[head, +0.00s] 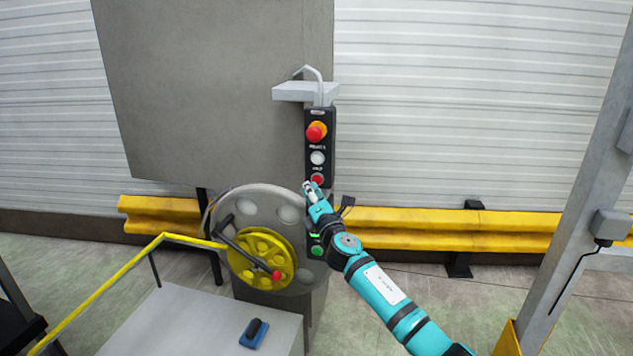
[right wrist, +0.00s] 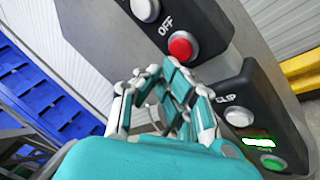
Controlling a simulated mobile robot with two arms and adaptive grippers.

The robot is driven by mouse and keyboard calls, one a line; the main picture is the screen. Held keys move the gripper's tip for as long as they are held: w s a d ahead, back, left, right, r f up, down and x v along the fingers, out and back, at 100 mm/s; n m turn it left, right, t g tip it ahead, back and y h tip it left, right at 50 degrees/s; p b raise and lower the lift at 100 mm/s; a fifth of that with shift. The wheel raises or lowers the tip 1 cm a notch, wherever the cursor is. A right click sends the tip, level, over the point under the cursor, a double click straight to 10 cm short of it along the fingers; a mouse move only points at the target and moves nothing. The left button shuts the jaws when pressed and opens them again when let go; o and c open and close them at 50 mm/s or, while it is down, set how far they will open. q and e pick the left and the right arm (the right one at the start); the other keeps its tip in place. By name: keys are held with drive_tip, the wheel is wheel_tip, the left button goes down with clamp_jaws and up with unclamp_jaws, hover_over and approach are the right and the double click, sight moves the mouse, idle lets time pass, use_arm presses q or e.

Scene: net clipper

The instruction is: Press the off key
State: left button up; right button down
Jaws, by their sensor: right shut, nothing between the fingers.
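The off key is a round red button (right wrist: 180,47) under the white word OFF on a black control panel (right wrist: 208,25) in the right wrist view. In the head view the same red button (head: 317,179) is the lowest one on the upright black panel (head: 319,118). My right gripper (head: 312,190) is shut and empty, its fingertips just below the button. In the right wrist view the fingers (right wrist: 160,85) are curled, with their tips close to the button's lower edge. I cannot tell whether they touch it. My left gripper is not in view.
Above it on the panel are a white button (head: 318,158) and a red emergency stop (head: 316,132) on yellow. A lower panel has a white CLIP button (right wrist: 239,116) and a green button (right wrist: 273,162). A yellow wheel with a crank (head: 262,258) stands left of my arm.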

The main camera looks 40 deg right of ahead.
drive_tip(key=shift+w+d, duration=0.3)
drive_tip(key=shift+w+d+b, duration=0.25)
drive_tip(key=shift+d+b, duration=0.1)
drive_tip(key=shift+b, duration=0.1)
idle(0.8)
drive_tip(key=shift+s+a+r, duration=0.1)
drive_tip(key=shift+a, duration=0.05)
drive_tip(key=shift+s+a+p, duration=0.4)
drive_tip(key=shift+s+a, duration=0.1)
drive_tip(key=s+a+p, duration=0.1)
drive_tip(key=s+a, duration=0.2)
drive_tip(key=shift+s+a+p, duration=0.1)
drive_tip(key=shift+a+p, duration=0.25)
drive_tip(key=shift+a, duration=0.05)
idle(0.3)
